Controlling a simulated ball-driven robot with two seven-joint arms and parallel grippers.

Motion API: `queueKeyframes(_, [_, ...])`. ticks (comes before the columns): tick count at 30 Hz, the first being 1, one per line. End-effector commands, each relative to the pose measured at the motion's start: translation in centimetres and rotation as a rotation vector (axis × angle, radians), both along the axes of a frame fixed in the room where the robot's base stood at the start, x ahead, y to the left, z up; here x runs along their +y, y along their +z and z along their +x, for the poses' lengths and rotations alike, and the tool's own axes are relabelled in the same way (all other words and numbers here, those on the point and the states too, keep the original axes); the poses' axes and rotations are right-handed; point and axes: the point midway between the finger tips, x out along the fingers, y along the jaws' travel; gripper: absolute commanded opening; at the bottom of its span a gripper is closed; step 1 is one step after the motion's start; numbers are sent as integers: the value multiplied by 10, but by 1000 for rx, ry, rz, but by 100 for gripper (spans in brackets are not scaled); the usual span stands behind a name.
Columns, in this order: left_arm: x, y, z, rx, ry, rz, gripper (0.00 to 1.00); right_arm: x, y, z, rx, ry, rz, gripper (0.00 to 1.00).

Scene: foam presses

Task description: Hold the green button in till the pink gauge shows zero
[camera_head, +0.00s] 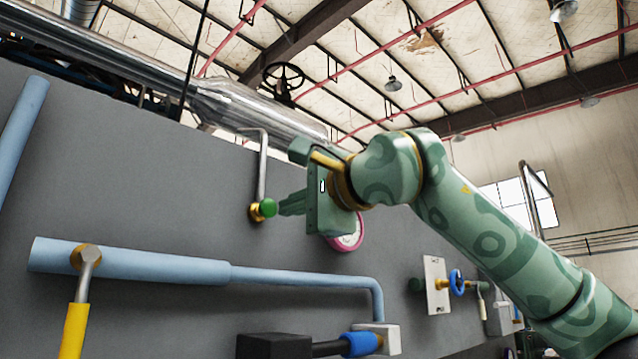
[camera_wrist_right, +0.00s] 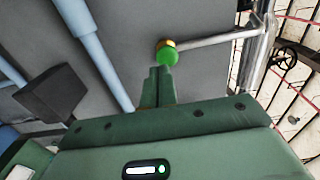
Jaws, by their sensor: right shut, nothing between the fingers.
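The green button (camera_head: 268,207) sits on a brass fitting at the lower end of a thin grey pipe on the dark wall panel. It also shows in the right wrist view (camera_wrist_right: 167,56), just beyond my fingertips. The pink gauge (camera_head: 347,236) is on the wall to the right of the button, partly hidden behind my right gripper, and I cannot read its needle. My right gripper (camera_head: 283,207) is shut and empty, its fingertips pointing at the button and close to it. I cannot tell whether they touch. My left gripper is not in view.
A pale blue pipe (camera_head: 180,266) runs along the wall below the button. A yellow-handled lever (camera_head: 74,330) stands at lower left. A black block (camera_head: 274,346) and a blue-collared fitting (camera_head: 359,344) are at the bottom. A blue handwheel (camera_head: 457,282) is at right.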

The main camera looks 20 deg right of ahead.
Motion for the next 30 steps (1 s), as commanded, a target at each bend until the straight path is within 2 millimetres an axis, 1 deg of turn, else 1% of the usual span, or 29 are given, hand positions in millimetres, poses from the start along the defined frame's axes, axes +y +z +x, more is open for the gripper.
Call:
queueKeyframes(1, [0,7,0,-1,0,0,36,3,3,7,2,1,-1,0])
queueKeyframes(6, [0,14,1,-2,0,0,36,9,2,24,1,1,1,0])
queueKeyframes(10, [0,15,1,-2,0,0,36,11,0,29,1,1,1,0])
queueKeyframes(20, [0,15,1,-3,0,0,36,11,0,31,1,1,1,0])
queueKeyframes(27, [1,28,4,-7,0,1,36,19,1,53,1,0,0,0])
queueKeyframes(30, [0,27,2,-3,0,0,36,19,0,53,0,-1,0,0])
